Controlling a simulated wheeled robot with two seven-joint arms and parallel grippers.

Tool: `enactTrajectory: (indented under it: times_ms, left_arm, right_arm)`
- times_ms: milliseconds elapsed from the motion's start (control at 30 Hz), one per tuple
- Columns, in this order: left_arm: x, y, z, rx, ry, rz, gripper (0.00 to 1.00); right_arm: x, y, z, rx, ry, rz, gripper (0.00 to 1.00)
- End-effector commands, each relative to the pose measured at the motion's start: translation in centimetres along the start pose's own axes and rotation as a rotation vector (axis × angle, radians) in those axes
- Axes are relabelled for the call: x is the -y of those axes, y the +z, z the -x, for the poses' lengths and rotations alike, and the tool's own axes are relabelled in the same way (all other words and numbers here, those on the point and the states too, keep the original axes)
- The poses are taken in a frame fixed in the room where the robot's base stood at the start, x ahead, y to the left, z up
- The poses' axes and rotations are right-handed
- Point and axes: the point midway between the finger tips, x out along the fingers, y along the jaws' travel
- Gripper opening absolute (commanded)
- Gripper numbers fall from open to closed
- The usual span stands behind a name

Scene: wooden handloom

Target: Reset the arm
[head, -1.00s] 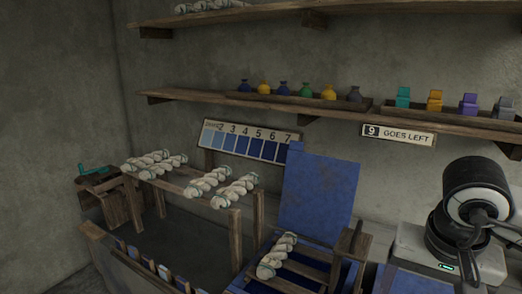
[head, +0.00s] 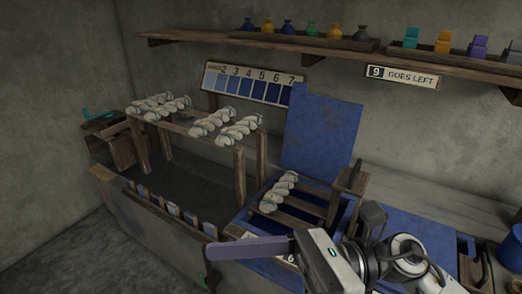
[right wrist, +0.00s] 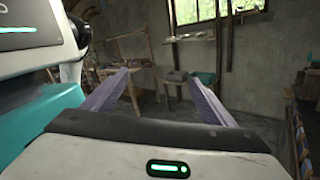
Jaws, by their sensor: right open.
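My right arm comes in from the lower right of the head view. Its right gripper (head: 212,250) points left above the front of the blue-lidded vat, with one purple finger seen side-on. In the right wrist view the two purple fingers of this gripper (right wrist: 161,78) are spread apart with nothing between them. Beyond them are the room's floor, a far bench and a window. My left gripper is not in view.
Twisted pale skeins (head: 210,122) hang on a wooden rack (head: 240,175). Another skein (head: 279,190) lies on slats by the raised blue lid (head: 322,130). A numbered shade card (head: 248,82) and a "9 GOES LEFT" sign (head: 402,76) are behind. A shelf (head: 270,45) holds small bottles.

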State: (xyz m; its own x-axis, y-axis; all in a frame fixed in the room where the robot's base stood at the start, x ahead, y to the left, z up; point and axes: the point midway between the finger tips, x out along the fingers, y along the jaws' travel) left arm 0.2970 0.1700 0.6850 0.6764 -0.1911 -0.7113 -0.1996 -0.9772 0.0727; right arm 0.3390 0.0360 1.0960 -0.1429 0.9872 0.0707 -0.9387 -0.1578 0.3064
Motion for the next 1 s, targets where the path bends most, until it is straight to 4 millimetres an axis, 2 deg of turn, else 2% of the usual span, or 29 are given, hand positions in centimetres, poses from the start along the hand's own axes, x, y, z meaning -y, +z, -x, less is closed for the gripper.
enactTrajectory:
  times_ms: [33,67,133,167,200,267,300,367,467,500,567,600,733,767,800,900,1000]
  left_arm:
    - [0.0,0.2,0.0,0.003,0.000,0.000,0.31]
    - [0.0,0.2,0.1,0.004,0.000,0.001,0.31]
    - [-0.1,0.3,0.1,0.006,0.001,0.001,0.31]
    - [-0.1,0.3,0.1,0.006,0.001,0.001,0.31]
    - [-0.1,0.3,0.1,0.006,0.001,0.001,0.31]
    - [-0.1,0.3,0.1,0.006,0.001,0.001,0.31]
    - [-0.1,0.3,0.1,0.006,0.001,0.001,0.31]
    - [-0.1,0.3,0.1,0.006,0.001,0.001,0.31]
    - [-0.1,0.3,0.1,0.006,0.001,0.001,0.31]
    - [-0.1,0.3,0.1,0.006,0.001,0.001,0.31]
    - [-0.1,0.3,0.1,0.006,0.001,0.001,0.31]
    - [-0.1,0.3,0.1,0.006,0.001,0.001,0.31]
    - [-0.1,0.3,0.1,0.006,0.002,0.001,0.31]
    - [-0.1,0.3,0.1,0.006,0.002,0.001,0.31]
    - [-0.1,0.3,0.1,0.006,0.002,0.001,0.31]
    - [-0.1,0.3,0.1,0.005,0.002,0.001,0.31]
    - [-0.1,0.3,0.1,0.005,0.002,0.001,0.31]
  right_arm:
    - [1.3,1.2,0.2,0.170,-0.044,-0.191,0.78]
    - [2.3,1.9,0.8,0.272,-0.072,-0.308,0.78]
    - [5.3,2.5,2.9,0.508,-0.136,-0.589,0.78]
    - [6.8,2.2,4.2,0.609,-0.165,-0.712,0.78]
    - [8.8,1.3,6.1,0.743,-0.203,-0.877,0.78]
    - [11.4,-1.2,9.1,0.936,-0.256,-1.111,0.78]
    - [12.7,-3.3,10.9,1.050,-0.287,-1.249,0.78]
    - [14.2,-6.9,13.4,1.208,-0.331,-1.436,0.78]
    - [15.1,-13.7,16.9,1.453,-0.398,-1.709,0.78]
    - [15.0,-16.6,18.1,1.546,-0.424,-1.809,0.78]
    - [14.4,-20.9,19.6,1.685,-0.460,-1.948,0.78]
    - [13.7,-23.8,20.3,1.776,-0.485,-2.033,0.78]
    - [10.5,-31.8,21.9,2.040,-0.555,-2.259,0.78]
    - [9.7,-33.3,22.1,-2.068,0.563,2.273,0.78]
    - [8.7,-35.0,22.3,-2.028,0.550,2.207,0.78]
    - [6.6,-38.1,22.5,-1.954,0.528,2.085,0.78]
    - [5.5,-39.6,22.5,-1.916,0.516,2.022,0.78]
